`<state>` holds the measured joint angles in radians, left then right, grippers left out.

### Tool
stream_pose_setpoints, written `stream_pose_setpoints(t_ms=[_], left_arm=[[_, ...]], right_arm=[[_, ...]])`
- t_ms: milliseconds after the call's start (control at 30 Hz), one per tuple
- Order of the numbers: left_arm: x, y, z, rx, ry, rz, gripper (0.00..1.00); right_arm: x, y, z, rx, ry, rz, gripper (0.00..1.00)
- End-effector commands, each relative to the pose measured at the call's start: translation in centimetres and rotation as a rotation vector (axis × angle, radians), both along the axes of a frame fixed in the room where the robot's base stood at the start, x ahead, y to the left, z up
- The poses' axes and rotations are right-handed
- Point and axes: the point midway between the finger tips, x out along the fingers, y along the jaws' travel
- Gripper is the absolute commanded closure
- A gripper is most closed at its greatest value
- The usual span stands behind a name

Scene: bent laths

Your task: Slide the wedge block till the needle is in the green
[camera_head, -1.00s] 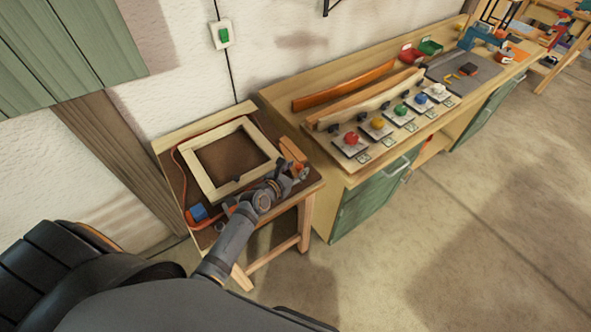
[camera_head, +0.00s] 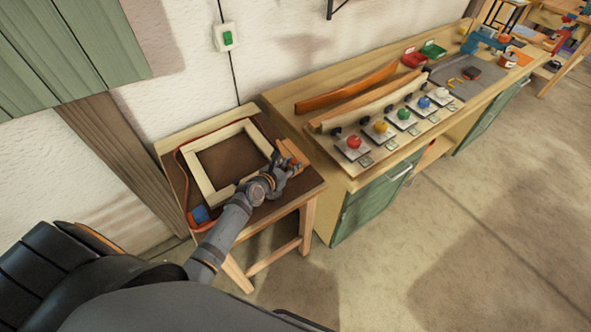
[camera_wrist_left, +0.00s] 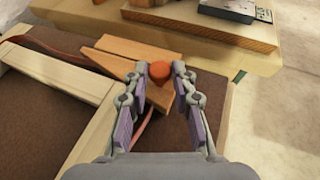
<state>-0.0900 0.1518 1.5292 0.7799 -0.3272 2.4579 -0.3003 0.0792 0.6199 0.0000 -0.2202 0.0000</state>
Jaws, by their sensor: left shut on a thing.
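In the left wrist view, an orange-brown wooden wedge block (camera_wrist_left: 105,62) with a round orange-red knob (camera_wrist_left: 159,71) lies beside a second wooden wedge (camera_wrist_left: 125,47). My left gripper (camera_wrist_left: 160,76) is shut on the knob, one finger on each side. In the head view the wedges (camera_head: 289,150) lie at the right of the small table, with my left gripper (camera_head: 290,168) over their near end. A pale wooden frame (camera_head: 208,184) lies beside them, with a red band (camera_head: 182,170) around it. A blue part (camera_head: 200,214) sits at its near left corner. I cannot make out a needle or green zone.
The small table (camera_head: 270,215) stands against a long workbench (camera_head: 300,92). The bench bears curved laths (camera_head: 345,88) and a row of coloured knobs on plates (camera_head: 403,113). A green switch (camera_head: 227,38) is on the wall. The floor at the right is clear.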

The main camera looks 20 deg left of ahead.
Motion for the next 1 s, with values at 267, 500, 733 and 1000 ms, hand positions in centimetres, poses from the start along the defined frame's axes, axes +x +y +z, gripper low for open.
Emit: stream_pose_setpoints(t_ms=[267,500,733,1000], left_arm=[[0.0,0.0,0.0,-0.003,0.001,0.001,0.69],[-0.1,-0.1,-0.1,-0.003,0.002,0.001,0.53],[-0.5,0.1,0.0,-0.001,0.002,0.0,0.53],[-5.8,1.1,2.2,0.002,0.003,-0.003,0.53]], right_arm=[[0.0,0.3,0.0,0.004,0.001,-0.002,1.0],[0.0,0.1,0.0,0.002,0.001,-0.001,1.0],[0.0,-0.4,0.0,-0.005,-0.001,0.002,1.0],[0.0,-0.2,0.0,-0.002,-0.001,0.001,1.0]])
